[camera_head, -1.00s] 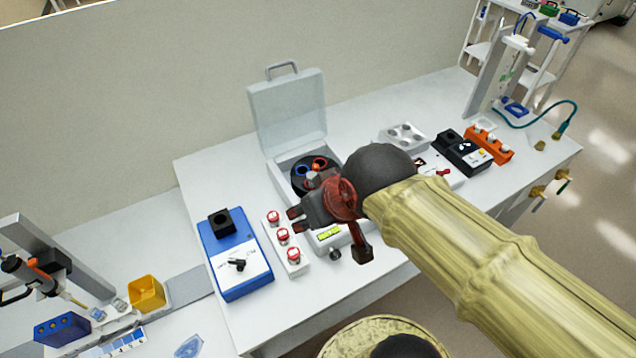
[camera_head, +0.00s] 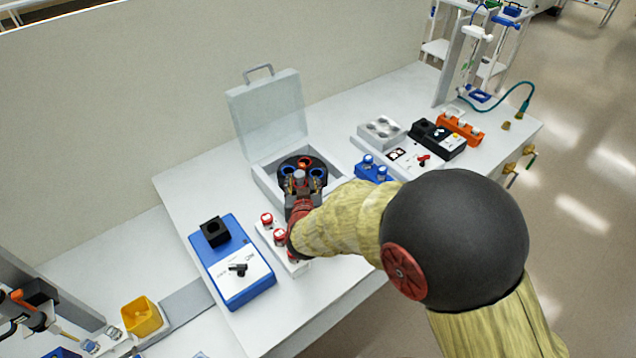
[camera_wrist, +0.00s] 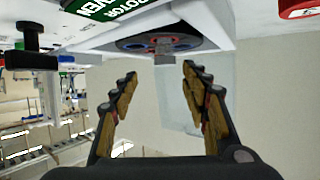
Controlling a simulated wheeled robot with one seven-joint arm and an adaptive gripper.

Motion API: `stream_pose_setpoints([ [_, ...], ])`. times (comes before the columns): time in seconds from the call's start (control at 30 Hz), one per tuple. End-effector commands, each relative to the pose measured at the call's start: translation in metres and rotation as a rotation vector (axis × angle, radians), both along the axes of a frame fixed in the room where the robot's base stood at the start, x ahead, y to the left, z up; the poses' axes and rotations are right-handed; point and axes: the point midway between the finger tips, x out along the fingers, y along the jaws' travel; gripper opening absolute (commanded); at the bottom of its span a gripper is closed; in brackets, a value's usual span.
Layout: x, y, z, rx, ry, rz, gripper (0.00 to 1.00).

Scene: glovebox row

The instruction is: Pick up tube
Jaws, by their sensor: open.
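My gripper (camera_head: 300,184) is open at the front edge of the rotor (camera_head: 290,162) inside the open-lidded centrifuge (camera_head: 262,177). In the wrist view its two fingers (camera_wrist: 159,72) are spread apart with nothing held between them. The dark rotor (camera_wrist: 134,43) with blue and red rings lies just beyond the fingertips, and a small grey block (camera_wrist: 165,46) shows in the gap. Red-capped tubes (camera_head: 267,219) stand in a white rack (camera_head: 262,233), partly hidden by my arm. Blue-capped tubes (camera_head: 368,161) stand in a blue rack right of the centrifuge.
A blue device with a black block (camera_head: 232,260) stands left of the white rack. The clear lid (camera_head: 268,115) stands up behind the rotor. A grey block with wells (camera_head: 379,131), a black device (camera_head: 430,135) and an orange rack (camera_head: 459,128) lie at the back right.

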Motion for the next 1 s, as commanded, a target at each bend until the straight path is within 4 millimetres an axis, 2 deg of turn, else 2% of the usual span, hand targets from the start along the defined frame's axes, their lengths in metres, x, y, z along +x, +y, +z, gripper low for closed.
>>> stream_pose_setpoints([
  [0.6,0.061,0.008,-0.036,0.001,-0.001,0.0,0.46],
  [0.9,0.066,0.009,-0.035,0.001,-0.002,0.001,0.46],
  [1.0,0.066,0.009,-0.035,0.001,-0.002,0.001,0.42],
])
